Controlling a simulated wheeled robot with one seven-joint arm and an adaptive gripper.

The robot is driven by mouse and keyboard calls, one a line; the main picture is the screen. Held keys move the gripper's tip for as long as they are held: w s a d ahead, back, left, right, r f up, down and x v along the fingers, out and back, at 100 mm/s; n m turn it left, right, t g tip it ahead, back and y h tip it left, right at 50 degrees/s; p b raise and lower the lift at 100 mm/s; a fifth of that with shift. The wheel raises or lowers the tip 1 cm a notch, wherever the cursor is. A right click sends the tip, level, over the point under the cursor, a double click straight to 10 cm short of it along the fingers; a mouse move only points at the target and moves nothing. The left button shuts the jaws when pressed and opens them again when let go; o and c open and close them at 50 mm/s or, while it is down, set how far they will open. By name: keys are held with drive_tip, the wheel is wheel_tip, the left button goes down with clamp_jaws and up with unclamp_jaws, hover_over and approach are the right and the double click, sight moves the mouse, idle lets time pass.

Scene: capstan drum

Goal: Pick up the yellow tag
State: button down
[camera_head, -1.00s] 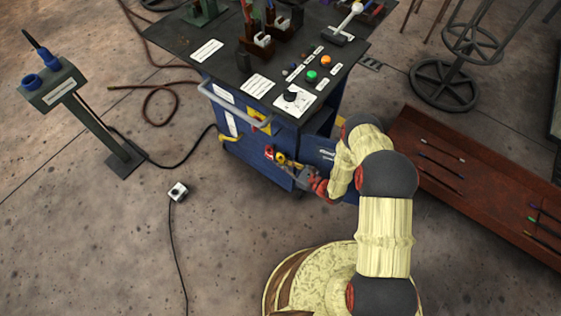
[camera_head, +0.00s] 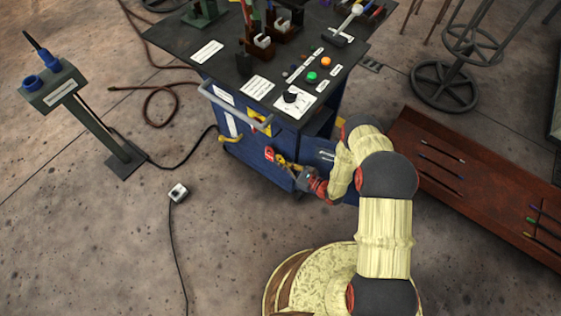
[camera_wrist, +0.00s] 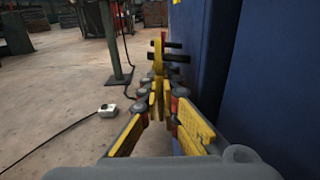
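The yellow tag (camera_wrist: 158,92) is upright between the fingertips of my gripper (camera_wrist: 159,105) in the wrist view. The fingers appear closed on it from both sides and hide part of it. In the head view, my gripper (camera_head: 285,165) is at the side of the blue cart, low down, and the tag blends with the yellow of my fingers. Just beyond the fingertips, the wrist view shows a yellow piece (camera_wrist: 158,52) with dark prongs.
The blue cart (camera_head: 240,115) stands close beside my gripper; its wall (camera_wrist: 270,80) fills the right of the wrist view. A red part (camera_head: 269,153) sits on its side. A small white box (camera_head: 178,192) with a cable lies on the floor. Floor to the left is mostly open.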

drive_tip(key=shift+r, duration=0.25)
drive_tip(key=s+a+p, duration=0.5)
drive_tip(key=s+a, duration=0.6)
drive_tip(key=s, duration=0.3)
drive_tip(key=shift+s, duration=0.1)
